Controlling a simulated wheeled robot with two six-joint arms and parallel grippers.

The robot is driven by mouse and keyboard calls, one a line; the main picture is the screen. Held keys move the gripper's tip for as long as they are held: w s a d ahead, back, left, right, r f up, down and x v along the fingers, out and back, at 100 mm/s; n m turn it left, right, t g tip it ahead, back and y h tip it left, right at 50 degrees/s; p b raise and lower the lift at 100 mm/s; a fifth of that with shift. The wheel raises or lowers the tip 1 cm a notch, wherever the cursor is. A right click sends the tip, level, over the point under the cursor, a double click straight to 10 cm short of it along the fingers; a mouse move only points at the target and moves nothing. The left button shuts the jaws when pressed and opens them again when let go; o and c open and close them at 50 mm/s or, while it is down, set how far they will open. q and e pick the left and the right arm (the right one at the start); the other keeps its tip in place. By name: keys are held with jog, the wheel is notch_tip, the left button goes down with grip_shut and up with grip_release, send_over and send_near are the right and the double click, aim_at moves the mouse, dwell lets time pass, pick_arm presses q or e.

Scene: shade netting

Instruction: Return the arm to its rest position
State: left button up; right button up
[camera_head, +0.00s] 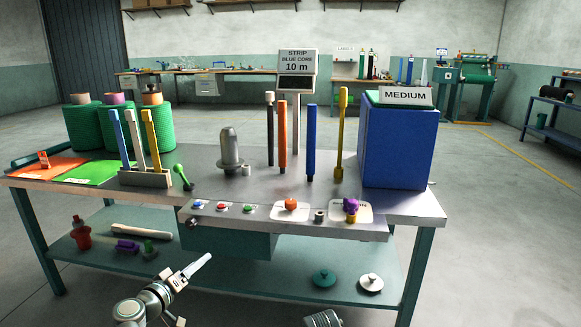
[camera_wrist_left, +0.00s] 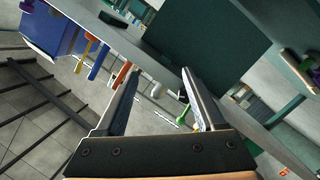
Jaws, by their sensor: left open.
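My left arm comes in at the bottom of the head view, and its left gripper (camera_head: 203,262) is in front of the workbench (camera_head: 300,228), by the dark green box under the bench top. In the left wrist view the left gripper (camera_wrist_left: 160,72) has its two fingers apart with nothing between them. Part of the bench, the blue block (camera_wrist_left: 48,30) and the coloured rods show beyond the fingers, tilted.
The bench top holds a blue block (camera_head: 398,145) with a MEDIUM sign, upright rods, a grey domed part (camera_head: 230,152) and green rolls (camera_head: 84,127). The lower shelf (camera_head: 225,262) holds a red bottle (camera_head: 81,234) and two lids. Open floor lies right of the bench.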

pick_arm(q)
jog(key=s+d+f+m+g+h, duration=0.1)
jog(key=s+d+f+m+g, duration=0.2)
jog(key=d, duration=0.4)
jog(key=s+d+f+m+g+h, duration=0.1)
jog(key=s+d+f+g, duration=0.1)
jog(key=d+f+g, duration=0.4)
jog(key=s+d+f+m+g, duration=0.1)
jog(key=s+d+f+m, duration=0.15)
jog(key=d, duration=0.55)
jog(key=s+d+f+m+g+y+p, duration=0.1)
jog(key=s+f+g+y, duration=0.25)
jog(key=s, duration=0.25)
jog(key=s+d+f+m+g+y+p, duration=0.1)
jog(key=s+d+f+g+y, duration=0.1)
jog(key=s+g+y, duration=0.3)
notch_tip(320, 180, up, 38)
jog(key=s+t+p, duration=0.1)
jog(key=t+p, duration=0.1)
jog(key=p, duration=3.6)
jog(key=shift+s+a, duration=0.35)
jog(key=shift+a, duration=0.05)
jog(key=shift+t+h, duration=0.25)
